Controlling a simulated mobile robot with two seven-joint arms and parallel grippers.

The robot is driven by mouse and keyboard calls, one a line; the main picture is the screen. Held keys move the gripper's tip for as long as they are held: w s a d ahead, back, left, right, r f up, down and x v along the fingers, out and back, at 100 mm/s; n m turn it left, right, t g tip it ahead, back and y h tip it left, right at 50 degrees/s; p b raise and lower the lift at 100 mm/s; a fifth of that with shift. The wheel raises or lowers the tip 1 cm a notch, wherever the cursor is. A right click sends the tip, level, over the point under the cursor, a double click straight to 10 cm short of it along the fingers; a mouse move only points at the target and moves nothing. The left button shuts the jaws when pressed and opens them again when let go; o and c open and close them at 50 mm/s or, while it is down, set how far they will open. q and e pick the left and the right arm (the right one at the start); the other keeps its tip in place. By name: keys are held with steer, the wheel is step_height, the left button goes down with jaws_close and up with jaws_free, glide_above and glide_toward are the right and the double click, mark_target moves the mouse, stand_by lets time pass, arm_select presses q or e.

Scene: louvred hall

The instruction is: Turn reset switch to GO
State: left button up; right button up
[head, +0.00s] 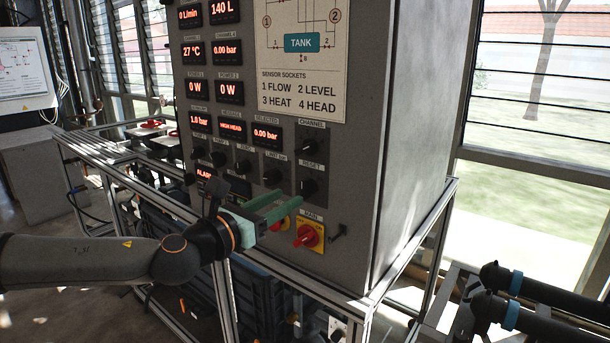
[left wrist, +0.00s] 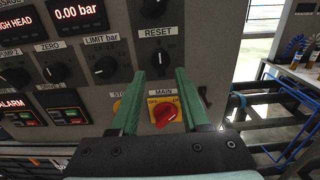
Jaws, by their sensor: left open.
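The reset switch (head: 308,187) is a black rotary knob under the RESET label on the grey panel. In the left wrist view the reset knob (left wrist: 160,60) is just beyond and between my fingertips. The markings around it are too small to read, so I cannot tell its setting. My left gripper (head: 291,198) has two green fingers spread apart, empty, in front of the panel a little below and left of the knob. It shows in the left wrist view (left wrist: 158,74) too. I see no contact with the knob. My right gripper is not in view.
The red-on-yellow MAIN switch (head: 307,236) is just below the reset knob, with a partly hidden stop button beside it. The LIMIT knob (head: 272,177) is to its left. A metal frame (head: 330,297) runs below the cabinet. Dark pipes (head: 540,291) are at lower right.

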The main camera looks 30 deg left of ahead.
mark_target(302, 190)
arm_select(q)
steer(key=w+p, duration=0.4)
steer(key=w, duration=0.1)
steer(key=shift+d+r, duration=0.2)
steer(key=shift+f, duration=0.3)
steer(key=shift+w+r+p, duration=0.1)
steer(key=shift+p, duration=0.2)
steer(key=shift+w+d, duration=0.1)
steer(key=shift+w, duration=0.15)
jaws_close()
stand_by(0.7)
